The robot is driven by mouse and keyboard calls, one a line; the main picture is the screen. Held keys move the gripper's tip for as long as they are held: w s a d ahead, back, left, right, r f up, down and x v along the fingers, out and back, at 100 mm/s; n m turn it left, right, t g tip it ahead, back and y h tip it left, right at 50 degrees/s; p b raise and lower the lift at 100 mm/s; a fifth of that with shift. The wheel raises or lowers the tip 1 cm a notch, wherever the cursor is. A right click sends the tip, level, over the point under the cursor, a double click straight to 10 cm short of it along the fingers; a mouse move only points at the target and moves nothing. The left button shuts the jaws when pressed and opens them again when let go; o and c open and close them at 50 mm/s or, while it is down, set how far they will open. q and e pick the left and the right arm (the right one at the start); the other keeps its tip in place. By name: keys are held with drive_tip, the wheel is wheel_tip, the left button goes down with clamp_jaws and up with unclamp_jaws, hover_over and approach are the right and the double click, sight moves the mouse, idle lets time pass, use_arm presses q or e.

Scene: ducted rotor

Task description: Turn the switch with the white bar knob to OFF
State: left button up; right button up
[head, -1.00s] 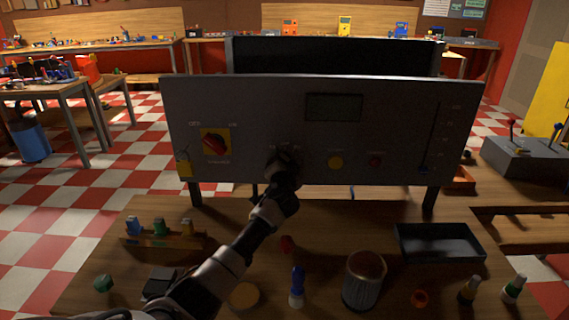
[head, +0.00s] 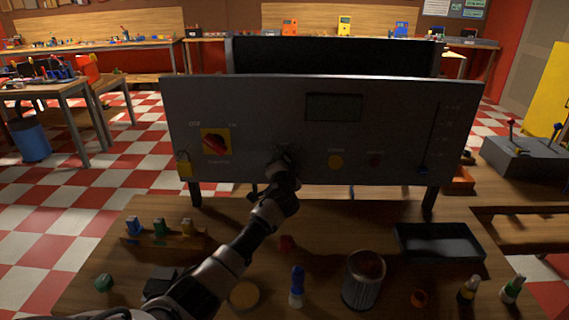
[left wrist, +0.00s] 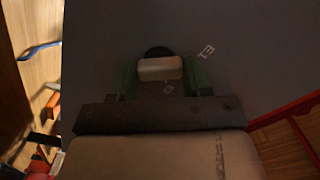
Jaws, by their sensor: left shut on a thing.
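The white bar knob (left wrist: 160,68) shows in the left wrist view on the grey panel, between the two green fingertips of my left gripper (left wrist: 160,76). The fingers are shut on it. Its dark round base shows just above it, and pale printed marks lie beside it, too tilted and dim to read surely. In the head view my left gripper (head: 284,158) is at the lower middle of the panel (head: 265,110), and it hides the knob there. My right gripper is in neither view.
A red rotary switch (head: 214,142) on a yellow plate sits left on the panel, with a padlock (head: 184,164) below. The table holds a can (head: 363,285), a black tray (head: 440,258) and bottles.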

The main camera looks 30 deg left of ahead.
use_arm(q)
drive_tip(key=shift+m+p, duration=0.9)
drive_tip(key=shift+m, duration=2.7)
drive_tip(key=o, duration=0.9)
drive_tip(key=b+v, duration=0.1)
drive_tip(key=v, duration=0.9)
drive_tip(key=shift+s+d, duration=0.25)
drive_tip(key=shift+s, duration=0.05)
drive_tip(key=shift+f, duration=0.15)
